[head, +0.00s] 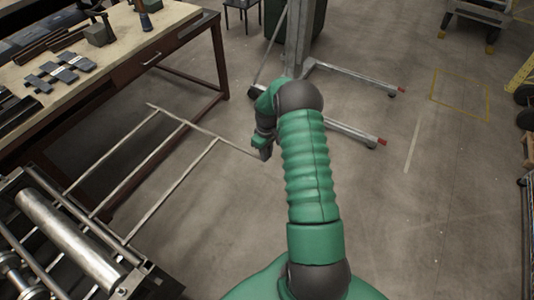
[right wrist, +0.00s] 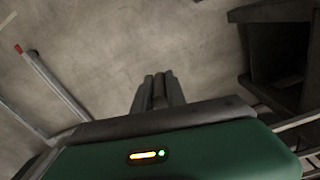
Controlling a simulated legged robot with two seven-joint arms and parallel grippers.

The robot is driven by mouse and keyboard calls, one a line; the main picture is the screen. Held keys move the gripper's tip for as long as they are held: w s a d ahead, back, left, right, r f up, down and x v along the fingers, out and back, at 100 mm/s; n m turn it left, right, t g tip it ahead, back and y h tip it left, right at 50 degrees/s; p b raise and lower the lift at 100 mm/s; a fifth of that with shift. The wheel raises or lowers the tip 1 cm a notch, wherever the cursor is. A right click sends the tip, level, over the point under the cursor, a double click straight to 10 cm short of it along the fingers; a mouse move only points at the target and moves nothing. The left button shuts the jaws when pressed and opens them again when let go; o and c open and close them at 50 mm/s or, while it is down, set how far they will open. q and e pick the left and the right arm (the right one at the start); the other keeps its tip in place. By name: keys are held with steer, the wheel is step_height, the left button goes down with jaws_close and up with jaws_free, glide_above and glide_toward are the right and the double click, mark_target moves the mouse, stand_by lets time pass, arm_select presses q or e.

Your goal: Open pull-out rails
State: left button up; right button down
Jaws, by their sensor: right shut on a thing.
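The pull-out rails (head: 168,190) are thin metal rods reaching from the roller machine (head: 68,240) at lower left toward the middle of the head view. A thin crossbar (head: 190,123) joins their far ends. My right gripper (head: 262,154) is at the right end of this crossbar and shut on it. Its fingers hide the gripped end. In the right wrist view the two fingers (right wrist: 158,90) are close together with a dark bar-like thing between them. My left gripper is not in view.
A wooden workbench (head: 130,46) with metal pieces and tools stands at upper left, near the crossbar's far end. A grey stand (head: 340,72) with red-tipped legs is beyond my right arm. Open concrete floor lies to the right.

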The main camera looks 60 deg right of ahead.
steer(key=shift+s+d, duration=0.15)
steer(key=shift+d, duration=0.05)
steer(key=c, duration=1.6)
jaws_free()
steer(key=shift+o, duration=1.2)
steer(key=shift+d, duration=0.1)
steer(key=shift+d+f, duration=0.1)
steer(key=shift+d, duration=0.05)
step_height(320, 180, up, 17)
steer(key=b, duration=0.2)
steer(key=shift+d+f+b, duration=0.15)
steer(key=shift+f+b, duration=0.05)
steer(key=shift+b, duration=0.1)
